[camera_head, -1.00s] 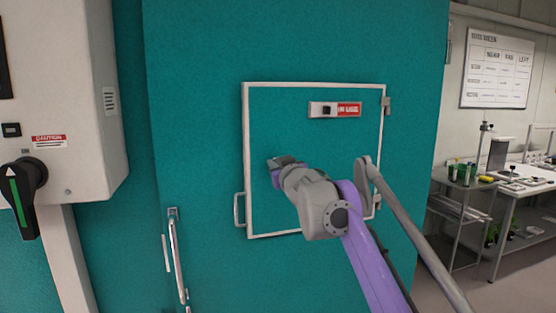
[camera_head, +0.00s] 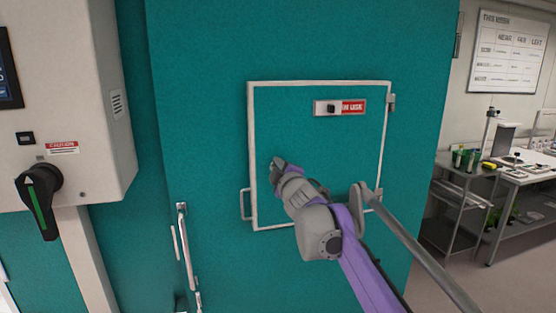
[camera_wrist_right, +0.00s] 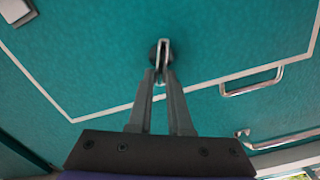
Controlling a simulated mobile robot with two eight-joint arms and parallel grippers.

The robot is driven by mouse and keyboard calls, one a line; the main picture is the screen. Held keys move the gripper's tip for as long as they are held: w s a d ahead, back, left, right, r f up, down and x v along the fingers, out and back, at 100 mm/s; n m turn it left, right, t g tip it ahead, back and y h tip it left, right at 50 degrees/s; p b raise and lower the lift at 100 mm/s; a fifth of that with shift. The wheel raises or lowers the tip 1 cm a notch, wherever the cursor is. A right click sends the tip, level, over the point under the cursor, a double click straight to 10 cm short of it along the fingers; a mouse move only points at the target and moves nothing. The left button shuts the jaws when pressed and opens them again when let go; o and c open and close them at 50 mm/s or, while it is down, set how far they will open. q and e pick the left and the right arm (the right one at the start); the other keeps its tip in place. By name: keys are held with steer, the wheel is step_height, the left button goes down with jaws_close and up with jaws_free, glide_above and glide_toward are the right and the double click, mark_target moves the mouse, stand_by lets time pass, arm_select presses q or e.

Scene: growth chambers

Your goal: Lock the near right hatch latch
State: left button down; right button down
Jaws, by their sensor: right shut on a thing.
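The hatch (camera_head: 350,150) is a teal panel in a white frame on a teal wall. Its latch (camera_wrist_right: 162,50) shows in the right wrist view as a thin pale lever on a dark round base. My right gripper (camera_wrist_right: 160,74) is shut on the latch lever, its fingertips close together on the lever's lower end. In the head view the right gripper (camera_head: 277,164) reaches the left part of the hatch, and its own body hides the latch there. My left gripper is not in view.
A slider plate with a red label (camera_head: 353,107) sits on the hatch's upper part. A handle (camera_head: 245,204) is at the hatch's left edge, and a long door handle (camera_head: 184,250) is lower left. A control box (camera_head: 85,120) juts out at left; shelves (camera_head: 465,190) stand right.

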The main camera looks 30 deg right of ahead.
steer(key=n+p, duration=0.1)
steer(key=n, duration=0.2)
steer(key=shift+a, duration=0.1)
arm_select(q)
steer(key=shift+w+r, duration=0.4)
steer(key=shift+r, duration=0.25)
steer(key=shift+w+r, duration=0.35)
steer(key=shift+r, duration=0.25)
arm_select(e)
steer(key=shift+f+n, duration=0.25)
steer(key=shift+n, duration=0.65)
steer(key=shift+f, duration=0.1)
steer(key=c, duration=0.8)
jaws_free()
steer(key=shift+c, duration=0.2)
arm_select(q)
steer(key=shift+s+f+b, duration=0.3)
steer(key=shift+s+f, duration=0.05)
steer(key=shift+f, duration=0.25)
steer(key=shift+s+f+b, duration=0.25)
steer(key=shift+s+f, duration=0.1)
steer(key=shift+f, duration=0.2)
arm_select(e)
steer(key=v, duration=1)
steer(key=shift+s, duration=0.4)
